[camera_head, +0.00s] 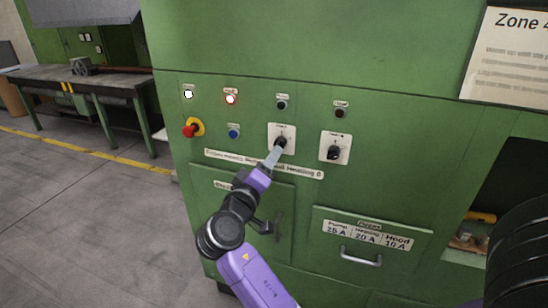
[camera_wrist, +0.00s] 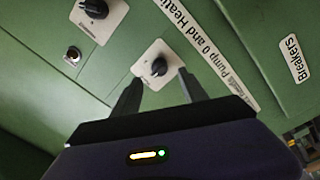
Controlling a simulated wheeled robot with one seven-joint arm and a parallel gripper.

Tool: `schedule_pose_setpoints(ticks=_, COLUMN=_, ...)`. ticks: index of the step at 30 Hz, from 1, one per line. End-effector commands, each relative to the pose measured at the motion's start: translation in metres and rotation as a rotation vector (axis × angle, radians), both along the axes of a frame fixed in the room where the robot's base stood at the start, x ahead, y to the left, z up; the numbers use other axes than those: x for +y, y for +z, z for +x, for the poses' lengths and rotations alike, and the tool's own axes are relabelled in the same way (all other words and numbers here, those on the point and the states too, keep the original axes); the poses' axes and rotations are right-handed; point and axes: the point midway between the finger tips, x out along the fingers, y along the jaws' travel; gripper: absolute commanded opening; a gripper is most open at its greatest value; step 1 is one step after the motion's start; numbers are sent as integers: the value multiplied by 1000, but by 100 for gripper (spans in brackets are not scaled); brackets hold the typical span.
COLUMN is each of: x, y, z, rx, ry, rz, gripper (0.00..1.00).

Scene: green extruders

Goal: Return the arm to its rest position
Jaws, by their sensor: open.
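My arm reaches up from the bottom of the head view to a green control panel. My gripper (camera_head: 277,151) is at the left rotary switch (camera_head: 281,141), a black knob on a white plate. In the wrist view, my gripper (camera_wrist: 157,86) has its two dark fingers spread apart, with the black knob (camera_wrist: 159,67) just beyond and between their tips. I cannot tell whether the fingers touch the plate. Nothing is held.
A second rotary switch (camera_head: 334,152) sits to the right. A red emergency button (camera_head: 189,130), a blue button (camera_head: 234,132) and a lit red lamp (camera_head: 230,99) are to the left. A drawer handle (camera_head: 361,257) sticks out below. Open floor (camera_head: 90,220) lies left of the cabinet.

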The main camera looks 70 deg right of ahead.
Motion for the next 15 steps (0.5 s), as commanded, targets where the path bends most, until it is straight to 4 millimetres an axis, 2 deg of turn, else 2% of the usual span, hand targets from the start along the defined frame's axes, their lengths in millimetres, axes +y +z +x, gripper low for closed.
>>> schedule_pose_setpoints(ticks=3, x=14, y=-2, z=0, rx=0, ry=2, rz=-1, gripper=51)
schedule_pose_setpoints(ticks=6, x=20, y=-1, z=-1, rx=0, ry=2, rz=-1, gripper=51)
schedule_pose_setpoints(ticks=15, x=21, y=0, z=-1, rx=0, ry=0, rz=0, gripper=51)
